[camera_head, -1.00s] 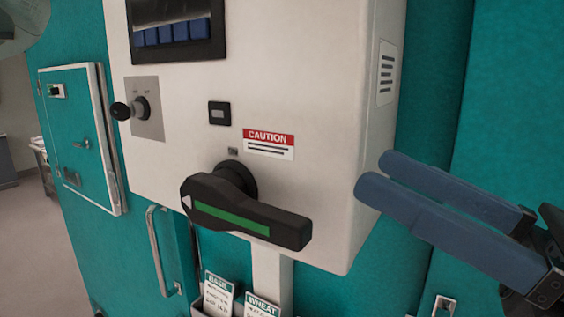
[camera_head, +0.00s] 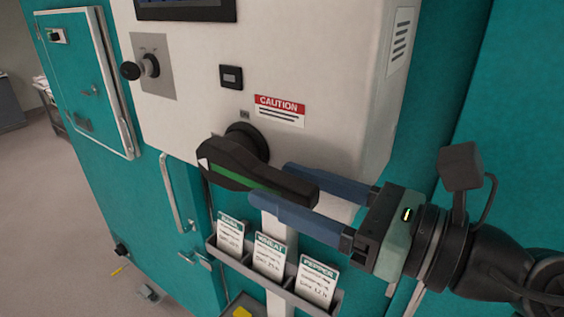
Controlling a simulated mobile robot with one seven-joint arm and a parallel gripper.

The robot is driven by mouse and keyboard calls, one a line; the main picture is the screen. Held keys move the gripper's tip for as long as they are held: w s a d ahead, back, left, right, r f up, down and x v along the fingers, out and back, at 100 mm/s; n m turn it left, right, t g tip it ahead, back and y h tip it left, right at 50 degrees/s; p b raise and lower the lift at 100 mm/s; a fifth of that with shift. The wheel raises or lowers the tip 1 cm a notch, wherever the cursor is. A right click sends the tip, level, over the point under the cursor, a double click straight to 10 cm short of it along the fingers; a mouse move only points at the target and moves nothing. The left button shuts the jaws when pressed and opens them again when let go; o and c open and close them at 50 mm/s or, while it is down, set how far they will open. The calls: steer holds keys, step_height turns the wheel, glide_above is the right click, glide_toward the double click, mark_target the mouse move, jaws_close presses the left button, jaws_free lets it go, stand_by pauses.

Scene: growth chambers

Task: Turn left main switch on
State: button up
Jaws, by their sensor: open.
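The main switch (camera_head: 232,166) is a black rotary handle with a green stripe on the front of a white control box (camera_head: 190,110). Its handle lies roughly sideways, its white pointer end at the left and its grip end at the right. My gripper (camera_head: 270,190) is open and comes in from the right. One blue finger shows behind the handle's right end, and the other shows in front of and below it. The handle's end seems to lie between the fingers. I cannot tell whether either finger touches it.
A small black knob (camera_head: 150,65) on a grey plate and a small black button (camera_head: 231,77) sit on the box near a caution label (camera_head: 280,110). Below hangs a rack (camera_head: 270,275) with several seed cards. A teal door with a handle (camera_head: 172,190) stands at left.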

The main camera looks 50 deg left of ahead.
steer(key=shift+s+a, duration=0.2)
steer(key=shift+a, duration=0.45)
jaws_close()
stand_by(1.0)
